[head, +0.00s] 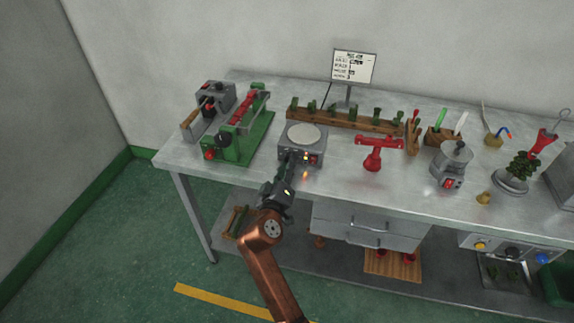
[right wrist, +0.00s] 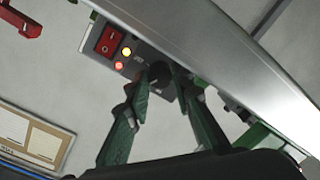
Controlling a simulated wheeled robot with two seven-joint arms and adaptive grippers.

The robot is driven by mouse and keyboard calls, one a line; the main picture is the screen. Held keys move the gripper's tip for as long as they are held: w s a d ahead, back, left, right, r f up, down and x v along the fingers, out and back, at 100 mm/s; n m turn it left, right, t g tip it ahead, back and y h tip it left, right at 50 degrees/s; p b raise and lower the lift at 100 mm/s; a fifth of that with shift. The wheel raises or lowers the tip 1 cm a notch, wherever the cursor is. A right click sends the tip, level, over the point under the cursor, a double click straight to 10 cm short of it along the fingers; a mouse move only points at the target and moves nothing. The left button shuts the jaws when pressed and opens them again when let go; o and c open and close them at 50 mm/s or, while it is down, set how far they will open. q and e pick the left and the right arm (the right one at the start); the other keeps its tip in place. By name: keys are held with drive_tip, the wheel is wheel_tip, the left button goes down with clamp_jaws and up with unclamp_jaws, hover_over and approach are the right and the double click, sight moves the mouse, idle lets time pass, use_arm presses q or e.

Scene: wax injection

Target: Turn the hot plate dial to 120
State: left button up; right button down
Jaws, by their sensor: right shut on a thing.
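The hot plate (head: 304,138) is a grey box with a round pale top plate, on the metal bench. Its front panel shows in the right wrist view (right wrist: 137,47), with a red rocker switch, an amber light and a red light. The dark round dial (right wrist: 159,73) sits on that panel beside the lights. My right gripper (head: 287,160) reaches the front of the hot plate; in the right wrist view its green fingers (right wrist: 157,85) are shut on the dial, one on each side. The dial's reading is too small to tell. My left gripper is not in view.
A green clamp device (head: 240,137) stands left of the hot plate. A red stand (head: 380,152) and a grey pot (head: 452,163) are to the right. A wooden rack (head: 345,120) and a sign (head: 354,67) are behind.

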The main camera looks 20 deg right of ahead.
drive_tip(key=c, duration=1.7)
unclamp_jaws()
drive_tip(key=shift+a+f, duration=0.1)
wheel_tip(320, 180, up, 10)
drive_tip(key=shift+r, duration=0.1)
drive_tip(key=shift+c, duration=0.3)
